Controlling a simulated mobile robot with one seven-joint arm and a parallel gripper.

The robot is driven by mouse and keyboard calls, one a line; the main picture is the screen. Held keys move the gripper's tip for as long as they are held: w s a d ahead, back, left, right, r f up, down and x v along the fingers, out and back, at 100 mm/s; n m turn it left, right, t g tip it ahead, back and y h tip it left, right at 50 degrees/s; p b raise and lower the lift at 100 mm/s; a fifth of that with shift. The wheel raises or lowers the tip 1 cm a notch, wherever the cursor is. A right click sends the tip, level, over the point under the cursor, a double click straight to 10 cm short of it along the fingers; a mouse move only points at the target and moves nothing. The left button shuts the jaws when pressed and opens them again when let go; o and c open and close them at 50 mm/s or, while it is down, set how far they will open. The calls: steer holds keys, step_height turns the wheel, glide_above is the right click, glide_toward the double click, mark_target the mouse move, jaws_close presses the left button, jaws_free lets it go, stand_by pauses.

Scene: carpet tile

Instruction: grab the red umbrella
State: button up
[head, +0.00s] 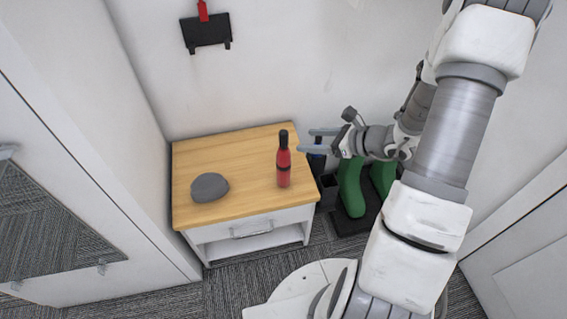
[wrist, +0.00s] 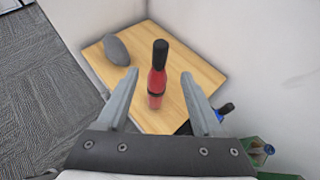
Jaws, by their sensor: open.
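The red umbrella (head: 284,167) looks like a slim folded one with a black top. It stands upright near the right edge of the wooden tabletop (head: 235,150). In the wrist view the red umbrella (wrist: 156,82) shows between and beyond my fingers. My gripper (head: 305,141) is open and empty, to the right of the umbrella's upper part in the head view, with its fingers pointing left. In the wrist view my gripper (wrist: 159,75) has its fingers spread on either side of the umbrella. I see no contact with it.
A grey rounded object (head: 209,187) lies on the tabletop's left. A dark holder (head: 328,192) with a blue item (head: 317,160) stands right of the cabinet. Green boots (head: 351,188) stand beside it. A black rack (head: 206,33) with a red item hangs on the wall.

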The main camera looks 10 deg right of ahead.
steer(key=b, duration=0.4)
glide_above(284, 161)
steer(key=w+a, duration=0.2)
steer(key=w, duration=0.2)
step_height(284, 161, down, 6)
steer(key=shift+d, duration=0.25)
jaws_close()
steer(key=shift+w, duration=0.1)
stand_by(0.6)
